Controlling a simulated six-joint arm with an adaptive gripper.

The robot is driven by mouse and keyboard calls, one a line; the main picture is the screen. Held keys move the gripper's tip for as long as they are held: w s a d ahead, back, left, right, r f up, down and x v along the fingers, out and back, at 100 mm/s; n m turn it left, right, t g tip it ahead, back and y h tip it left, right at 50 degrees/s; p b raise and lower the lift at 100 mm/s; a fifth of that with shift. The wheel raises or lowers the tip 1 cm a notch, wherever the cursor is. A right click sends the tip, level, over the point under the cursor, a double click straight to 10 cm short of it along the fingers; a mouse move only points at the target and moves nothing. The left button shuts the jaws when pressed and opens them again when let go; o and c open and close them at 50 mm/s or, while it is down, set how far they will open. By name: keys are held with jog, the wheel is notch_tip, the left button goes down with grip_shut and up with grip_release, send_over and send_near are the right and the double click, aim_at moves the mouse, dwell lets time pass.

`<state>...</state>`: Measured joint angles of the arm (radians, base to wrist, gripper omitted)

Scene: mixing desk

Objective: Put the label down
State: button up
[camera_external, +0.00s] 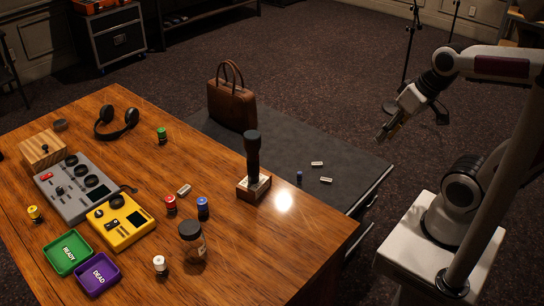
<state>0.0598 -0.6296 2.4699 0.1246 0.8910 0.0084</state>
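Three small white pieces that may be labels are in view. One white piece (184,190) lies on the wooden desk, left of the microphone-like upright. Two more, an upper piece (317,164) and a lower piece (326,180), lie on the dark side surface. My gripper (382,134) is raised at the right, above and beyond the dark surface's right edge, pointing down and left. Its dark fingertips are too small to show whether they are open or hold a label. I see nothing clearly between them.
The wooden desk (300,250) holds a green READY tray (67,253), a purple DEAD tray (97,275), a yellow box (122,226), a grey mixer (77,190), a jar (192,243) and colored cylinders. A brown bag (231,105) stands on the dark surface (350,165).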

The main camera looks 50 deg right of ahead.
jog(key=shift+s+d+r+n+t+h, duration=0.2)
jog(key=shift+s+d+r+n, duration=0.15)
jog(key=shift+s, duration=0.1)
jog(key=shift+s+d+r+n+t+h, duration=0.2)
jog(key=shift+s+n, duration=0.15)
jog(key=shift+s, duration=0.1)
dwell(0.9)
